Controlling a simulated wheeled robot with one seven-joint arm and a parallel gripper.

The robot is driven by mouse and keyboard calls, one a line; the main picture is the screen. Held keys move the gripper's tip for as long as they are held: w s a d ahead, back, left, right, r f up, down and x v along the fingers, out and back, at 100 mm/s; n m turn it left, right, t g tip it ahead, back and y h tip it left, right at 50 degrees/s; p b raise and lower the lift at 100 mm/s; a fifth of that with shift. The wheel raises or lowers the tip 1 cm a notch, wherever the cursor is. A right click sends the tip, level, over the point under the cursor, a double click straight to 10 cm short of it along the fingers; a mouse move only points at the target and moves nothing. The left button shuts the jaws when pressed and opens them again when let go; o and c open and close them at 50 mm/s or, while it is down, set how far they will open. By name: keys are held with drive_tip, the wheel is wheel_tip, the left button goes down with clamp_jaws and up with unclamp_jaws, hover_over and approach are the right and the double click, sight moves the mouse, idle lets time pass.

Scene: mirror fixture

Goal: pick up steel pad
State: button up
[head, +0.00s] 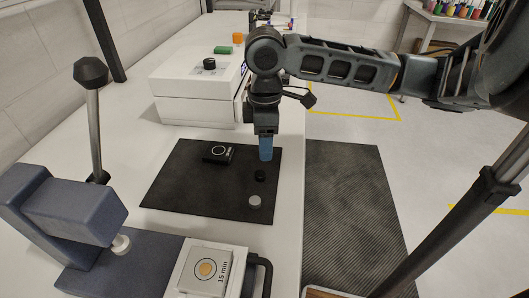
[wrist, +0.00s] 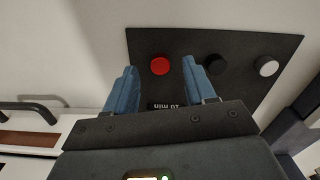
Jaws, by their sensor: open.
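The light grey disc (head: 254,201), which looks like the steel pad, lies on the dark mat (head: 185,190) near its front right corner. It also shows in the wrist view (wrist: 267,66) at the right. A black disc (head: 260,175) lies behind it, between it and my gripper (head: 266,155). My gripper is open, pointing down over the mat's right part. In the wrist view, a red disc (wrist: 160,65) shows between the two blue fingertips; my gripper hides it in the head view. I cannot tell the fingertips' exact height above the mat.
A black block with a white ring (head: 218,153) lies on the mat, left of my gripper. A blue-grey press (head: 70,205) with a lever stands at front left, beside a plate marked "15 min" (head: 205,270). A white box (head: 195,95) stands behind the mat.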

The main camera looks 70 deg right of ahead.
drive_tip(key=shift+f, duration=0.85)
clamp_jaws()
